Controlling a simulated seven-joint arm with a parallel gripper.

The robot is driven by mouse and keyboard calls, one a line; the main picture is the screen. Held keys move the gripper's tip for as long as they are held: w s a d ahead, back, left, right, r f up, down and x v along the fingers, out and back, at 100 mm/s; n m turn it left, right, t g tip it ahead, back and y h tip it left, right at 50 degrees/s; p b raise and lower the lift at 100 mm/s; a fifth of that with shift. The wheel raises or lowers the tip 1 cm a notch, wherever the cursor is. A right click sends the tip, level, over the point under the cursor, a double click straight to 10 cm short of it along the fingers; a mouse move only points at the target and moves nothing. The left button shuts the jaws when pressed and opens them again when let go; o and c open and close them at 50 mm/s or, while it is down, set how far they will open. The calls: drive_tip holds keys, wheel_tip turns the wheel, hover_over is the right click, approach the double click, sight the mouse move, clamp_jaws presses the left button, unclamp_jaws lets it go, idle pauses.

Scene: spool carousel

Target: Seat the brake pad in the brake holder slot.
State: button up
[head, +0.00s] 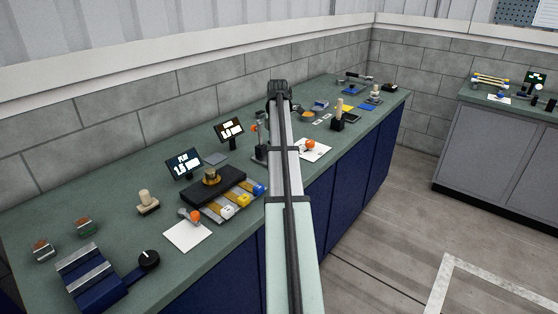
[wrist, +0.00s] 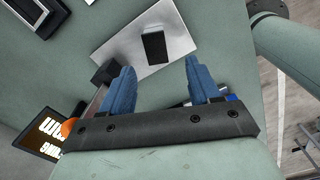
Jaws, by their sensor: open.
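My gripper (wrist: 160,68) is open, with its two blue fingers spread apart and nothing between them. In the wrist view a silver plate (wrist: 181,42) lies beyond the fingertips, with a black rectangular block or opening (wrist: 154,46) on it. A smaller dark block (wrist: 106,72) shows beside the left finger, at the plate's edge. I cannot tell which of these is the brake pad or the brake holder. In the head view my gripper (head: 279,92) is at the far end of my arm, which hides part of the bench.
A lit display (wrist: 45,135) and an orange knob (wrist: 68,127) are at lower left in the wrist view. On the green bench (head: 120,195), a dark box (head: 222,190) with a brass spool, a second display (head: 185,163) and a white card (head: 188,235) stand left of my arm.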

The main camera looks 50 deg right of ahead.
drive_tip(key=shift+w+d+f, duration=0.1)
drive_tip(key=shift+d+f, duration=0.05)
drive_tip(key=shift+f, duration=1.25)
drive_tip(key=shift+d+f, duration=0.1)
drive_tip(key=shift+f, duration=1.3)
clamp_jaws()
